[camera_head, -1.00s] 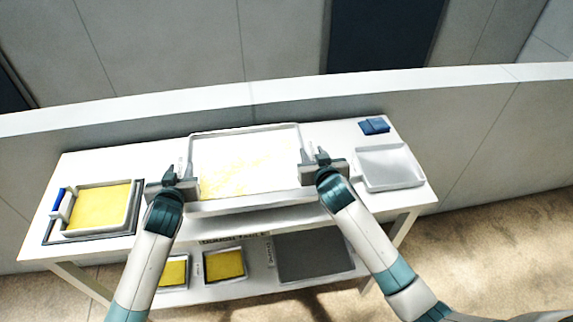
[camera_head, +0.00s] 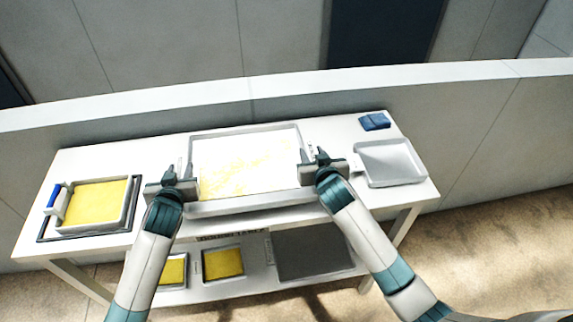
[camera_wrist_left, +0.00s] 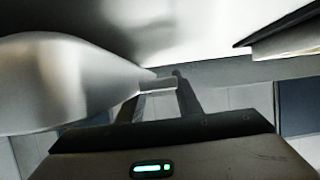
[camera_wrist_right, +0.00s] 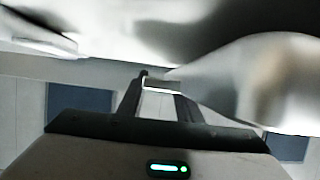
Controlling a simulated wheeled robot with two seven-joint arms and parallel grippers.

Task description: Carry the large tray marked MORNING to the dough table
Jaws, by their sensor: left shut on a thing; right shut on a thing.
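The large tray (camera_head: 245,207) is pale grey with a floury, yellow-flecked white floor. It sits between my two grippers in the head view, level, over the middle of the white table; I cannot tell whether it touches the top. No MORNING mark is readable. My left gripper (camera_head: 178,178) is shut on the tray's left side, and my right gripper (camera_head: 312,165) is shut on its right side. In the left wrist view the left fingers (camera_wrist_left: 160,88) close on a pale edge. In the right wrist view the right fingers (camera_wrist_right: 160,85) do the same.
The white table (camera_head: 120,160) has a yellow-filled tray (camera_head: 98,203) at left, an empty grey tray (camera_head: 390,162) at right and a blue folded item (camera_head: 375,121) behind it. The lower shelf holds small yellow-filled trays (camera_head: 222,263) and a dark grey panel (camera_head: 312,255). A low wall (camera_head: 280,85) runs behind.

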